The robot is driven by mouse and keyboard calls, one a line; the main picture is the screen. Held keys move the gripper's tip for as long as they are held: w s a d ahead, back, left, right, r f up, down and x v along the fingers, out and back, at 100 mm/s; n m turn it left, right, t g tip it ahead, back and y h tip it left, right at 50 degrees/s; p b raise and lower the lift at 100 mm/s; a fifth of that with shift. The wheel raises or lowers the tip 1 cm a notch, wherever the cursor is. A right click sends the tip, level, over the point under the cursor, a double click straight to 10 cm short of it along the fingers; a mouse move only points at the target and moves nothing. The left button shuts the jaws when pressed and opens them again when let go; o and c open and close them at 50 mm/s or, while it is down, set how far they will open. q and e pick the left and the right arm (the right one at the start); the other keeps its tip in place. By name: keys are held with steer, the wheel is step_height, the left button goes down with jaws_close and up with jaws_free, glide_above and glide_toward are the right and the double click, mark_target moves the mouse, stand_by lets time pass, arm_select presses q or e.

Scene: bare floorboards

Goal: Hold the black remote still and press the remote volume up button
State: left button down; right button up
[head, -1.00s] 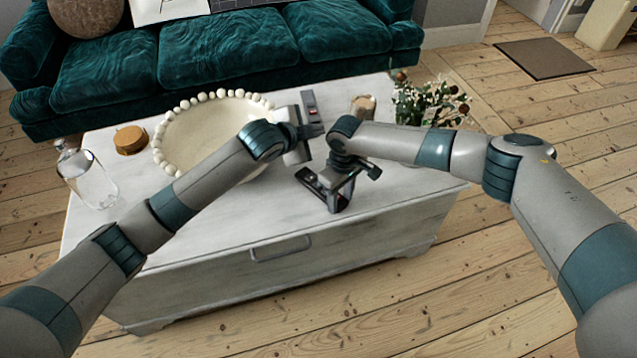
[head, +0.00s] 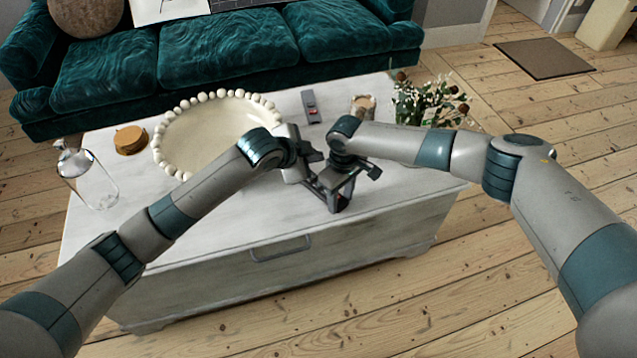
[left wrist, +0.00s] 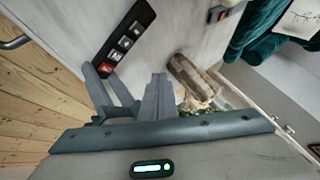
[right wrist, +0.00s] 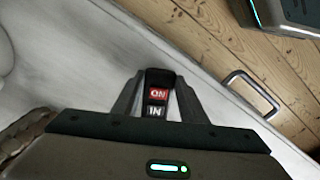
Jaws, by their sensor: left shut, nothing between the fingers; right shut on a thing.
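The black remote (left wrist: 128,36) lies on the white chest top, with a red button at one end and several white marks along it. In the right wrist view its red-marked end (right wrist: 157,97) sits between the fingers of my right gripper (right wrist: 157,82), which is shut on it. My left gripper (left wrist: 156,90) is shut and empty, beside the remote and apart from it in the left wrist view. In the head view my left gripper (head: 308,164) is just above and left of my right gripper (head: 330,188); the arms mostly hide the remote there.
A grey device with a red mark (head: 311,106) lies farther back. A beaded bowl (head: 205,140), a brown round box (head: 130,139) and a glass cloche (head: 92,180) stand left. A patterned cylinder (head: 363,105) and flowers (head: 430,105) stand right. The chest's front (head: 290,240) drops to the floor.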

mark_target(316, 186)
arm_select(q)
steer(key=shift+f, duration=3.95)
steer(key=shift+f, duration=0.85)
steer(key=shift+r, duration=0.9)
steer(key=shift+r, duration=2.5)
